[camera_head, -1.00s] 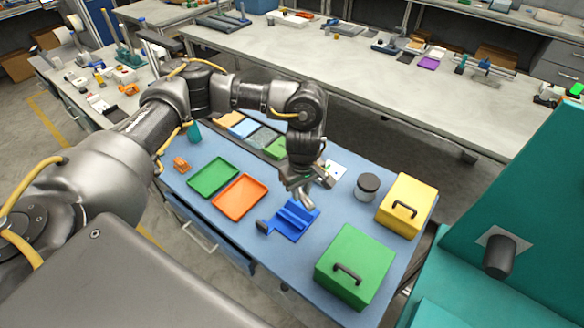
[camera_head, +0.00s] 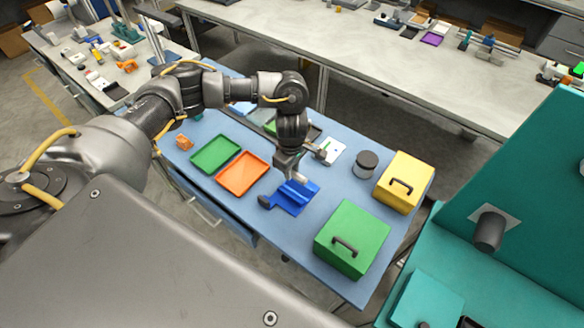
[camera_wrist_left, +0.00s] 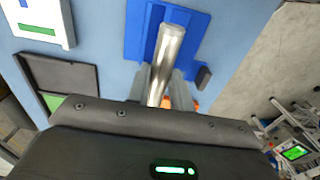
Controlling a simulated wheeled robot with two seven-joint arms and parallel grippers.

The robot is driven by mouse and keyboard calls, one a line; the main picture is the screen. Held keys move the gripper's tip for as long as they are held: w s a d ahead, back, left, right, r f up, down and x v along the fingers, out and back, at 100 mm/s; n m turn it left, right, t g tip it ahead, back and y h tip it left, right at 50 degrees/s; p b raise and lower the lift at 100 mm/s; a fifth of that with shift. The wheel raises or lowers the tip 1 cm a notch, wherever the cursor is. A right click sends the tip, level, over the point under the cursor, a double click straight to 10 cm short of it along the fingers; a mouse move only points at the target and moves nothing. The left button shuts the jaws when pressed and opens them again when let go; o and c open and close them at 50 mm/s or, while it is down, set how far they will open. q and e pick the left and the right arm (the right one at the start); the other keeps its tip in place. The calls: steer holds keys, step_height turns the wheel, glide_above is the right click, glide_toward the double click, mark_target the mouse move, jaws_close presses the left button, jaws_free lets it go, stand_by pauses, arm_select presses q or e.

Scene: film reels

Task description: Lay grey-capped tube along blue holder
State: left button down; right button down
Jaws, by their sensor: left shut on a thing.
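The blue holder (camera_head: 300,199) lies on the blue table, and it also shows in the left wrist view (camera_wrist_left: 138,35). A dark grey block (camera_head: 264,200) sits at its left end. My left gripper (camera_head: 291,178) is over the far side of the holder. It is shut on a shiny silver tube (camera_wrist_left: 168,50). In the left wrist view the tube points away over the holder's blue surface; I cannot tell whether they touch. The grey cap cannot be made out, and my fingers hide the tube's near part. My right gripper is not in view.
Green (camera_head: 216,154) and orange (camera_head: 242,174) trays lie left of the holder. A green box (camera_head: 352,238), a yellow box (camera_head: 404,182) and a dark-lidded jar (camera_head: 366,164) stand to the right. A white plate (camera_head: 334,150) lies behind. Table is free between holder and jar.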

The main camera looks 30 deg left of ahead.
arm_select(q)
step_height(320, 180, down, 6)
steer(key=b, duration=0.4)
steer(key=shift+r+b, duration=0.1)
steer(key=shift+b, duration=0.2)
steer(key=shift+f+b, duration=0.55)
steer(key=shift+b, duration=0.05)
steer(key=c, duration=1.2)
jaws_free()
steer(key=shift+c, duration=0.2)
steer(key=shift+o, duration=0.4)
steer(key=shift+r, duration=0.45)
step_height(320, 180, up, 10)
steer(key=shift+r, duration=0.1)
